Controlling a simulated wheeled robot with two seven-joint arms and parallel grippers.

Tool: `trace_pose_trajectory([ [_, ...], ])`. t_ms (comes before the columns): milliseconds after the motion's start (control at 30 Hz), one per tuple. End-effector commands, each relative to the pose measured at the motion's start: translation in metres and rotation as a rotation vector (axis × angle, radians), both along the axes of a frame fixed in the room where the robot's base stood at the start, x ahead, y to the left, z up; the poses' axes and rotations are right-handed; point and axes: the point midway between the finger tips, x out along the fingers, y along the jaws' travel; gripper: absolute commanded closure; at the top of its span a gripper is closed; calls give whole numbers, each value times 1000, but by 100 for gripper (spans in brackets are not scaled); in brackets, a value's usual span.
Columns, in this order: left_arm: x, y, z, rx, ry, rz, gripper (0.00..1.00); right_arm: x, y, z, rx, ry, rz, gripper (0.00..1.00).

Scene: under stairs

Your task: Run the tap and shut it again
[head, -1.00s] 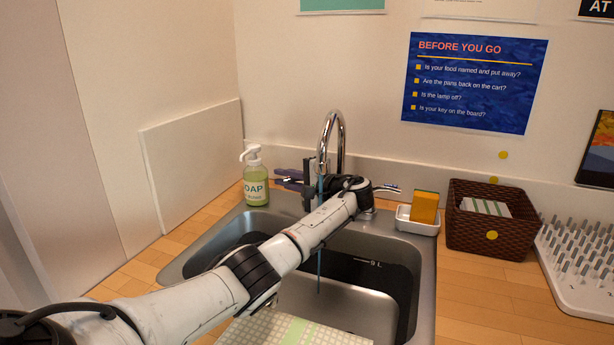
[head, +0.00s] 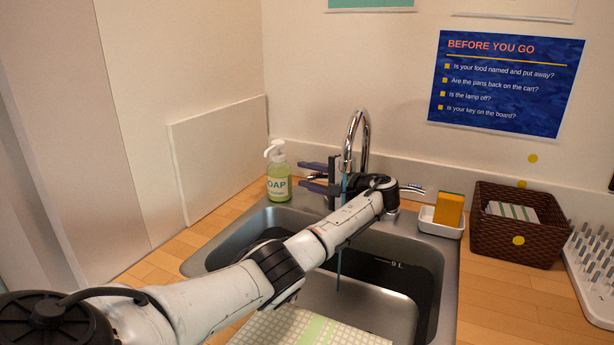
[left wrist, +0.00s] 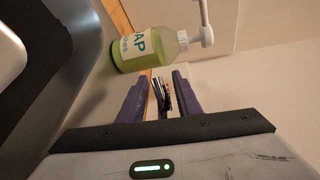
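The chrome tap (head: 364,133) stands behind the sink (head: 440,268), its spout curving over the basin. A thin bluish stream of water (head: 338,268) falls from it into the basin. One tap handle (head: 411,189) sticks out to the right. My left gripper (head: 313,178) is left of the spout, its purple fingers pointing left. In the left wrist view my left gripper (left wrist: 160,88) has its fingers apart, with a small metallic handle (left wrist: 162,100) between them; contact cannot be told. My left arm hides the tap's base. My right gripper is out of view.
A green soap bottle (head: 279,184) stands just beyond my left fingertips. Right of the tap are a white dish (head: 442,228) with a sponge (head: 448,209), a brown basket (head: 490,240) and a spiked drying rack (head: 592,270). A patterned cloth (head: 290,330) lies at the sink's front.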

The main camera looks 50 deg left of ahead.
Motion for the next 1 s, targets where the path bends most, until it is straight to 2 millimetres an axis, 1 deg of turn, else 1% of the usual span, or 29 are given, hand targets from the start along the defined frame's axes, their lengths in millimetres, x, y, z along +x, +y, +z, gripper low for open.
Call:
trace_pose_trajectory([
  [167,3,-29,3,-2,0,-5,69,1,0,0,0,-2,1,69],
  [300,4,-57,8,-1,0,-4,69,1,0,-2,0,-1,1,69],
  [400,5,-74,11,-2,-1,-3,69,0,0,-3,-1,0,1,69],
  [500,6,-88,13,-1,0,-2,69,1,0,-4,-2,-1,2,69],
  [600,6,-95,15,-1,1,0,69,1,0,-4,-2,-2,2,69],
  [700,6,-98,16,-1,1,1,69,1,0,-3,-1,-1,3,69],
  [1000,6,-98,16,-1,1,1,69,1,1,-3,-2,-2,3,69],
])
